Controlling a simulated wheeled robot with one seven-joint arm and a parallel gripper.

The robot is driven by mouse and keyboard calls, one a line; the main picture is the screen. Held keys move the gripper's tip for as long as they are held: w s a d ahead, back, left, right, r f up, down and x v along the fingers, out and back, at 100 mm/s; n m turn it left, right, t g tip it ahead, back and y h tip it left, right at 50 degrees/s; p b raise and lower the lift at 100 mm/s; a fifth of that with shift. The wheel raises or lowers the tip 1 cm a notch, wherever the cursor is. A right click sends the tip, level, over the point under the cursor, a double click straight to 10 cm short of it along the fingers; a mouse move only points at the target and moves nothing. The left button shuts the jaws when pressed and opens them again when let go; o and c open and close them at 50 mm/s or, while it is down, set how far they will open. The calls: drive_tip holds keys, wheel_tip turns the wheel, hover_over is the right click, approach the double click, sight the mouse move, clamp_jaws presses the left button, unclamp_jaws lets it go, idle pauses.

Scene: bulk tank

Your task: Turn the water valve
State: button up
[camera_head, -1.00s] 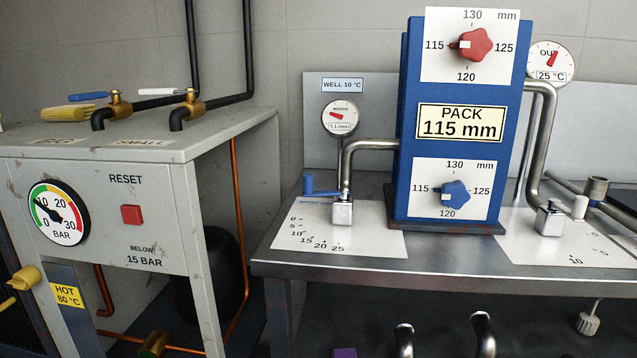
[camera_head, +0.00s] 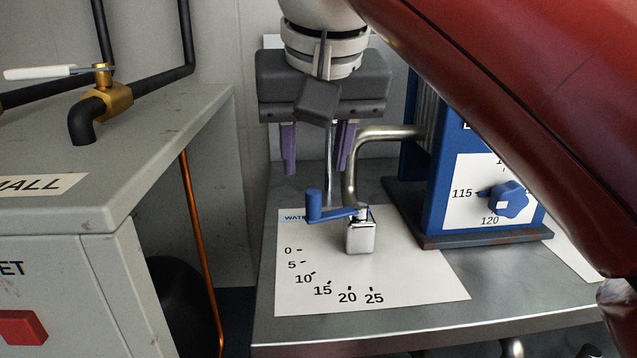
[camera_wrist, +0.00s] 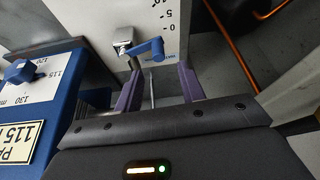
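The water valve's blue lever (camera_head: 335,214) sits on a small chrome body (camera_head: 360,238). It points left in the head view, just above the 0 mark, with an upright knob at its end. The white scale plate (camera_head: 420,283) around it reads 0 to 25. My gripper (camera_head: 317,168) is behind and above the lever, pointing down, its two purple fingers apart with nothing between them. In the wrist view, the lever (camera_wrist: 147,49) lies just beyond the open fingertips (camera_wrist: 158,70). I see no contact with it.
A bent steel pipe (camera_head: 350,165) rises close behind the valve, next to the blue pack tower (camera_head: 445,190) with its blue knob (camera_head: 509,199). A grey cabinet (camera_head: 95,250) stands at left. The metal table (camera_head: 500,305) is clear in front of the plate.

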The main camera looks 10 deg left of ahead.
sight(314, 192)
drive_tip(key=b+x, duration=0.1)
drive_tip(key=x, duration=0.6)
clamp_jaws()
drive_tip(key=shift+d, duration=0.1)
